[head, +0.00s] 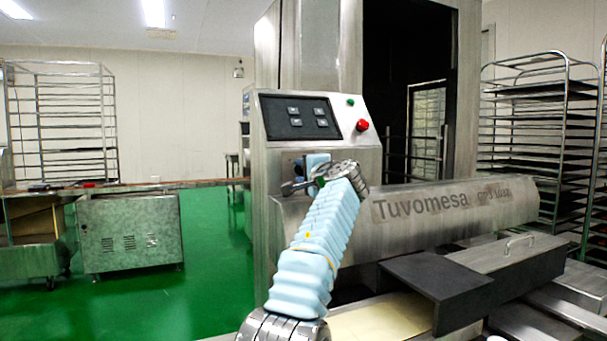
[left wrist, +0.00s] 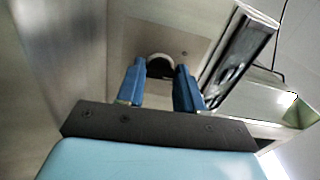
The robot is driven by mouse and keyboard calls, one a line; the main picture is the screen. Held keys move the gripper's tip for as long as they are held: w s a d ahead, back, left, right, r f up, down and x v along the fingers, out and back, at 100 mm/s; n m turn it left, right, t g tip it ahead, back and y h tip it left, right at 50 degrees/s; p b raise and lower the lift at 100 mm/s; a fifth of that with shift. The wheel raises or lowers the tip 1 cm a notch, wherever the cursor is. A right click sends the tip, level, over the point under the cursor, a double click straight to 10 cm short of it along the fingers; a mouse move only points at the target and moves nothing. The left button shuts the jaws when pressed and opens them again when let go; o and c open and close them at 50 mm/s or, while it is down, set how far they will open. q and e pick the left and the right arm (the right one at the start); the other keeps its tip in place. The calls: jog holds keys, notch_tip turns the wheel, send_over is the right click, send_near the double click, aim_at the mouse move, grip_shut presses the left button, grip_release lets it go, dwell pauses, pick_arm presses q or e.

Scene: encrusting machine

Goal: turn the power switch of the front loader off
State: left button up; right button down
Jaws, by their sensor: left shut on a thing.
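The front loader (head: 410,213) is the steel machine marked "Tuvomesa", with a slanted control panel (head: 340,117) on its front left. My left gripper (head: 298,167) is at the steel face just below that panel; my arm and wrist hide part of it. In the left wrist view its two blue fingers (left wrist: 160,72) are on either side of a rounded dark and silver knob, the power switch (left wrist: 159,60), on a square metal plate. The gripper is shut on this switch. The switch's exact turn angle cannot be told. My right gripper is out of view.
The panel has a red button (head: 362,125) and a small green one (head: 350,102). A dark flat plate (head: 430,276) juts out at lower right. Tray racks stand at the right (head: 540,130) and far left (head: 60,115). Green floor (head: 200,270) is clear at left.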

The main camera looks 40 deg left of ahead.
pick_arm(q)
jog(key=n, duration=0.4)
jog(key=shift+f+b, duration=0.2)
jog(key=shift+b, duration=0.1)
jog(key=shift+n, duration=1.9)
jog(key=shift+f+n, duration=0.1)
jog(key=shift+n, duration=0.2)
jog(key=o, duration=1)
jog(key=shift+o, duration=0.2)
